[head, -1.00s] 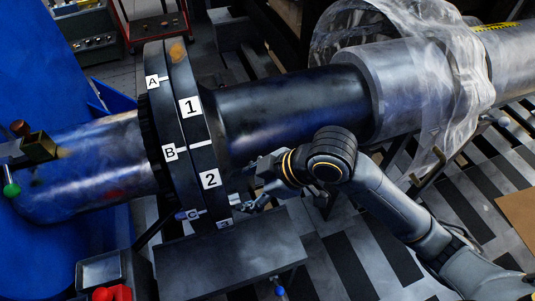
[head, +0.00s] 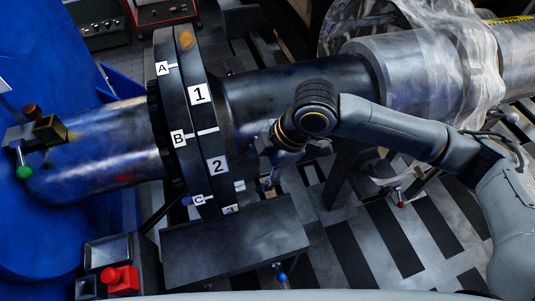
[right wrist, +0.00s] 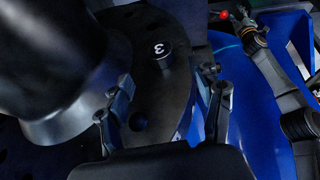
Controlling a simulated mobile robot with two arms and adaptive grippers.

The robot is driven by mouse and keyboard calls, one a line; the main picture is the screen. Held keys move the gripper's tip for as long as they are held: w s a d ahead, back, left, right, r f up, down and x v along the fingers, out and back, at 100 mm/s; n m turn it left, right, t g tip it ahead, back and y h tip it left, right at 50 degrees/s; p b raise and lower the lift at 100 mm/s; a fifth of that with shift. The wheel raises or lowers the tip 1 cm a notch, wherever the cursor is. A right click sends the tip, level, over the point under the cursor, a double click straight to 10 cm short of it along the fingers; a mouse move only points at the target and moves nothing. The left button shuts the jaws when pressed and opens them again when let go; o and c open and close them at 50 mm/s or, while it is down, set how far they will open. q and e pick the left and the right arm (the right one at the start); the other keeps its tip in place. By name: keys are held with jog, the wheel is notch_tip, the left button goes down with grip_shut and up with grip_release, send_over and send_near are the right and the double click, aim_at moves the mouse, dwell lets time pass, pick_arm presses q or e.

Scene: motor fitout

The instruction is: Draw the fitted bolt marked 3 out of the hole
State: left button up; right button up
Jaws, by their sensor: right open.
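The bolt marked 3 (right wrist: 162,50) shows in the right wrist view, its dark round head with a white 3 on the dark flange face. In the head view my right wrist hides it or it is out of sight. The dark flange (head: 190,110) carries labels A, B, C, 1, 2 and a partly cut-off 3. My right gripper (right wrist: 172,92) is open and empty, its two fingers on either side of the picture, the bolt head ahead of and between them, apart from both. In the head view my right gripper (head: 272,176) is beside the flange's right face. My left gripper is out of view.
A dark shaft (head: 280,88) runs right from the flange to a grey cylinder under clear plastic sheeting. A dark box-like block (head: 235,245) stands below the flange.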

jog(key=p+x, duration=0.1)
jog(key=x, duration=0.7)
grip_shut()
jog(key=shift+w+d, duration=0.1)
jog(key=shift+w, duration=0.05)
